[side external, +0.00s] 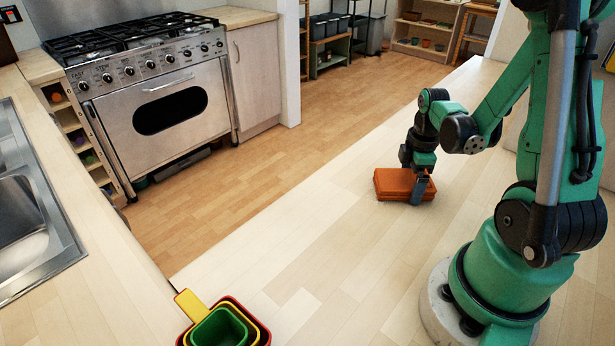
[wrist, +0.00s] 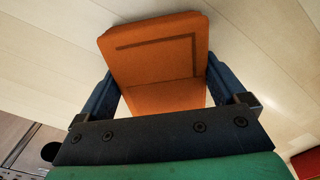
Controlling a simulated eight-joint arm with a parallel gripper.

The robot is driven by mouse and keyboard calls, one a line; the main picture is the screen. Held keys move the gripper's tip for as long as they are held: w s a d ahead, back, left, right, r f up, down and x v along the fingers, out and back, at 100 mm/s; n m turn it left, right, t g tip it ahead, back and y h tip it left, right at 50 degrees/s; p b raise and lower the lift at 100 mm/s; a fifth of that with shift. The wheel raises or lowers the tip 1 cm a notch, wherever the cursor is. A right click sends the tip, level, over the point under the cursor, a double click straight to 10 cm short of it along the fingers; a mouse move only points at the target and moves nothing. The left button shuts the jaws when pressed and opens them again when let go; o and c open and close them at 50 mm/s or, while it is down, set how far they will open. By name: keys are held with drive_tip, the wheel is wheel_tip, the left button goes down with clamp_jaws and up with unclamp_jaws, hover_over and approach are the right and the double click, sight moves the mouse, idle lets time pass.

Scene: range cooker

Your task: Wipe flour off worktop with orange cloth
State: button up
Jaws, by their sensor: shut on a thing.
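The orange cloth (side external: 392,183) is a thick folded block on the pale wood worktop (side external: 310,235), towards the right of the side view. My gripper (side external: 419,188) is shut on it from above, with a finger against its near side. In the wrist view the cloth (wrist: 160,60) sits between the two fingers of my gripper (wrist: 163,92), one on each side. The cloth appears to be at the worktop surface; I cannot tell if it touches. I cannot make out flour on the pale worktop in either view.
Nested measuring cups (side external: 222,328) in yellow, red and green stand at the worktop's front. A sink (side external: 30,215) is at the left. A range cooker (side external: 155,95) stands across the floor, beyond the worktop's far edge. The worktop between cups and cloth looks clear.

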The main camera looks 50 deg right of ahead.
sight(395, 181)
drive_tip(key=shift+s, duration=1.2)
drive_tip(key=shift+s+a, duration=0.1)
drive_tip(key=shift+w+a, duration=0.15)
drive_tip(key=shift+a, duration=0.5)
drive_tip(key=shift+w+a, duration=0.15)
drive_tip(key=shift+a, duration=0.5)
drive_tip(key=shift+w+a, duration=0.15)
drive_tip(key=shift+w, duration=2)
drive_tip(key=shift+w+a, duration=0.1)
drive_tip(key=shift+w, duration=2)
drive_tip(key=shift+s+d, duration=0.1)
drive_tip(key=shift+s, duration=2.15)
drive_tip(key=shift+s+d, duration=0.15)
drive_tip(key=shift+s, duration=0.85)
drive_tip(key=shift+s+d, duration=0.1)
drive_tip(key=shift+s, duration=0.9)
drive_tip(key=r, duration=0.3)
drive_tip(key=s+r, duration=0.1)
drive_tip(key=shift+a+r, duration=0.2)
drive_tip(key=shift+a, duration=0.2)
drive_tip(key=shift+r, duration=1.9)
